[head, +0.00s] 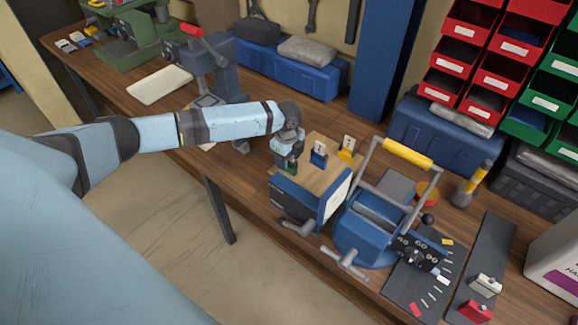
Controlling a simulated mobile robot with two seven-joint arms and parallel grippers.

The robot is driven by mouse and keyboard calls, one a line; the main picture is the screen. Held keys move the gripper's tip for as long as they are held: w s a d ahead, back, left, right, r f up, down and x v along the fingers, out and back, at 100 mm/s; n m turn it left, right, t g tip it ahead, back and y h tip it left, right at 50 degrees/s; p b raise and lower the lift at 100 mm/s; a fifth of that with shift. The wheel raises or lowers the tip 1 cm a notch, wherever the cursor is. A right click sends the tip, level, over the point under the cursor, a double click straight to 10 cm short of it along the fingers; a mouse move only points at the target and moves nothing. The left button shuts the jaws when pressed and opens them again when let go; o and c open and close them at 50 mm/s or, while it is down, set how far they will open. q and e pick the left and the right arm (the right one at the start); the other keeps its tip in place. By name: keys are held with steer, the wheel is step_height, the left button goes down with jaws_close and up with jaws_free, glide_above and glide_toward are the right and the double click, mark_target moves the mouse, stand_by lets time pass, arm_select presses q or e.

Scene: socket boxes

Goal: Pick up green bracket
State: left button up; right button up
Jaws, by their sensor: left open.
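The green bracket (293,169) stands near the left edge of a wooden board (311,183) on top of a blue-sided fixture. Only a small part of it shows, because my left gripper (288,161) covers most of it. The left gripper points down with its open fingers at the bracket. I cannot tell whether the fingers touch it. My right gripper is not in view.
A blue bracket (319,158) and a yellow bracket (346,152) stand on the same board, just right of the gripper. A blue machine with a yellow-gripped handle (407,152) rises close by on the right. Red bins (470,50) stand behind.

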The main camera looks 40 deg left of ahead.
arm_select(q)
jaws_close()
steer(key=shift+r, duration=0.15)
